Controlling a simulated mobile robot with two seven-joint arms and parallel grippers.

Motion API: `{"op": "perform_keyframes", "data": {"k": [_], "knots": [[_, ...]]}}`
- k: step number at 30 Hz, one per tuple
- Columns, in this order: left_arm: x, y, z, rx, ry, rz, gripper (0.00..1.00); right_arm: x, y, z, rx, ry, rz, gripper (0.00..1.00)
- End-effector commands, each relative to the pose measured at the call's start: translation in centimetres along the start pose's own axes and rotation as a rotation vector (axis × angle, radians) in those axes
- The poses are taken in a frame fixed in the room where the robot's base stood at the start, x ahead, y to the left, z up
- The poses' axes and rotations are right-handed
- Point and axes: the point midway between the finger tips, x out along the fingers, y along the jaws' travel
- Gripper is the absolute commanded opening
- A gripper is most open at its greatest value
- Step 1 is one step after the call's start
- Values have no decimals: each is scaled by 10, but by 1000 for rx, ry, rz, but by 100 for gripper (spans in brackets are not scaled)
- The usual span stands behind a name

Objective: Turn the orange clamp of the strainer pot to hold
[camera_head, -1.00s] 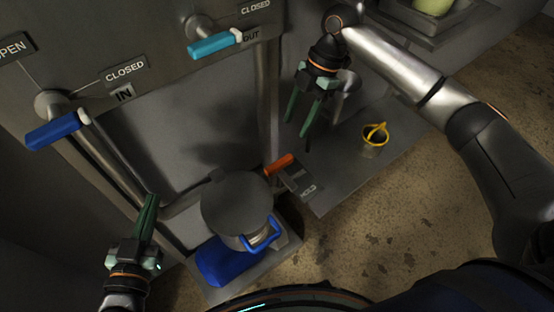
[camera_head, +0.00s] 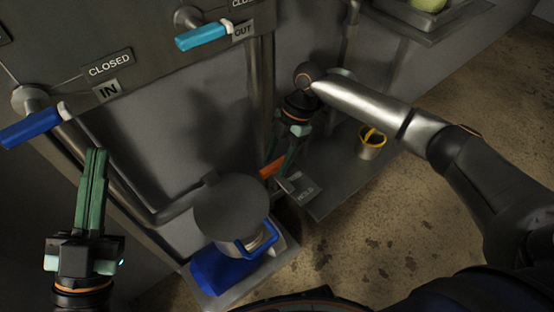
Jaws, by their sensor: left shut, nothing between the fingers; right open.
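The orange clamp (camera_head: 270,169) is a short orange handle beside the strainer pot, near the plate marked HOLD (camera_head: 305,192). My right gripper (camera_head: 283,172) is open and points down at the clamp's right end. Its fingers partly cover that end, and I cannot tell whether they touch it. The strainer pot (camera_head: 232,207) has a round dark lid and a blue handle (camera_head: 256,243) at its front. It stands on a ledge. My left gripper (camera_head: 97,152) is shut and empty, raised to the left of the pot.
A blue valve lever (camera_head: 32,128) marked IN and a light blue lever (camera_head: 203,36) marked OUT are on the wall panel. A blue pad (camera_head: 219,271) lies by the pot. A small yellow-rimmed bucket (camera_head: 371,143) stands on the right shelf. The floor at right is clear.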

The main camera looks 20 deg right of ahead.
Motion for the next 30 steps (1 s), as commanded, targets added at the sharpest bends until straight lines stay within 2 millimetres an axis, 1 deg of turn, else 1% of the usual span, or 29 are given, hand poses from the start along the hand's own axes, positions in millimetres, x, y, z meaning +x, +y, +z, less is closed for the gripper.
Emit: {"op": "perform_keyframes", "data": {"k": [3, 10, 24, 25, 30], "knots": [[0, 0, -4, 6, 18, 1, 0, 3, 0, 0, 0, 0, -1, 55], [0, 0, -5, 6, 19, 1, 0, 3, 0, 0, 0, 0, -1, 55], [1, 0, -5, 5, 19, 1, 0, 3, 0, 0, 0, 0, -1, 2], [1, 0, -5, 5, 19, 1, 0, 3, 0, 0, 0, 0, -1, 0], [1, 0, -5, 5, 18, 1, 0, 2, 0, 0, 0, 0, -2, 0]]}}
